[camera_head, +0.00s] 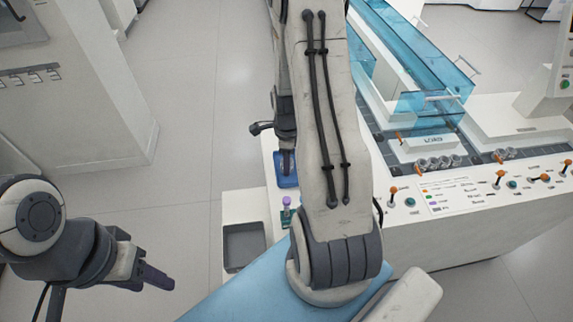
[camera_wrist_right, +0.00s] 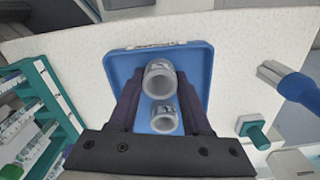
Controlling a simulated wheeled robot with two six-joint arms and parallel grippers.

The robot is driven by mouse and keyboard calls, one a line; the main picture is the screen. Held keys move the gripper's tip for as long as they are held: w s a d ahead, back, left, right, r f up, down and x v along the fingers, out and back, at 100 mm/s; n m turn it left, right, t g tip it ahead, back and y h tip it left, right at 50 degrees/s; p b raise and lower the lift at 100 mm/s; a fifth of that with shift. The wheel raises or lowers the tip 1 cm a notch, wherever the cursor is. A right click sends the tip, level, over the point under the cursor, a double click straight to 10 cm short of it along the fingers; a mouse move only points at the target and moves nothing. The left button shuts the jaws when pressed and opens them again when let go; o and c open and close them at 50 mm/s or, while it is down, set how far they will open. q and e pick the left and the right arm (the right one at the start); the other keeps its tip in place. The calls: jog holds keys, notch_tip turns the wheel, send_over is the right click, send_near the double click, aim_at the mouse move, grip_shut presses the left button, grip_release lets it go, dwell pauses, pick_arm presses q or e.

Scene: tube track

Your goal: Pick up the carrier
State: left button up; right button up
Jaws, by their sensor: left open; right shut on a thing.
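The carrier (camera_wrist_right: 160,78) is a small greyish, ring-ended piece, with a second ring end showing below it in the right wrist view. My right gripper (camera_wrist_right: 159,92) is shut on it, with a dark finger on each side. The carrier is over a blue square tray (camera_wrist_right: 196,62); whether it touches the tray I cannot tell. In the head view, the right fingers (camera_head: 287,162) point down at the blue tray (camera_head: 287,182), and the carrier is hidden there. My left gripper (camera_head: 150,276) is open and empty at the lower left, over the floor.
A teal rack (camera_wrist_right: 50,95) with labelled slots stands left of the tray in the right wrist view; a teal knob (camera_wrist_right: 254,132) is at the right. In the head view, a bench with a panel of switches (camera_head: 470,192) and a clear blue track cover (camera_head: 425,60) lies right.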

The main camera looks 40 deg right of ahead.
jog(key=shift+r, duration=0.45)
jog(key=r, duration=0.2)
jog(key=d+r, duration=0.1)
jog(key=shift+s+r, duration=0.2)
jog(key=shift+r, duration=0.2)
jog(key=s+d+r+p, duration=0.4)
jog(key=s+d+r, duration=0.1)
jog(key=d+r, duration=0.4)
notch_tip(320, 180, up, 2)
jog(key=shift+r, duration=0.2)
jog(key=shift+s+d, duration=0.1)
